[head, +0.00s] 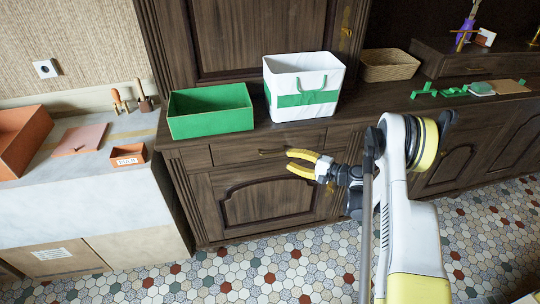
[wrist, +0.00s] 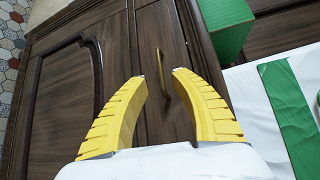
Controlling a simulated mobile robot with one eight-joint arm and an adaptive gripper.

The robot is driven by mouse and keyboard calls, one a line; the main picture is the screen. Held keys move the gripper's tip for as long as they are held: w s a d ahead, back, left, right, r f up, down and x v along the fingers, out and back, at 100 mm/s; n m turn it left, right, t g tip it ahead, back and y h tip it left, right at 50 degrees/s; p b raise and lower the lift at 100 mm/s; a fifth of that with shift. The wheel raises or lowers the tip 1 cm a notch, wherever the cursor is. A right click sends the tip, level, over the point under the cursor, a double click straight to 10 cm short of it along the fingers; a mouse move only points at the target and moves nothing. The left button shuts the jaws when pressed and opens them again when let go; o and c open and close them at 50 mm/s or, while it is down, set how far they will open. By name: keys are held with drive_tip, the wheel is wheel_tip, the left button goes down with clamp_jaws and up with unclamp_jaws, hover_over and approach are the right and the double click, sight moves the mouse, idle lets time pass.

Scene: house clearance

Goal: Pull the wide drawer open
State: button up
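The wide drawer (head: 232,153) is a dark wood front under the cabinet top; it looks flush with the cabinet. Its thin brass handle (head: 275,152) is at the middle of the front. In the wrist view the drawer front (wrist: 150,30) is turned on its side and the handle (wrist: 163,68) shows beyond and between the fingertips. My gripper (head: 289,161) is open and empty, with its two yellow fingers pointing at the drawer front near the handle. I cannot tell how much gap is left, and no contact is visible.
On the cabinet top stand a green box (head: 212,122) and a white bin (head: 303,110) with a green band, above the drawer. A carved door (head: 268,203) is below it. A pale counter (head: 115,190) adjoins at the left. The tiled floor (head: 270,270) in front is clear.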

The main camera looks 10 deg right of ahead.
drive_tip(key=b+x, duration=0.2)
drive_tip(key=x, duration=0.7)
drive_tip(key=shift+b, duration=0.35)
clamp_jaws()
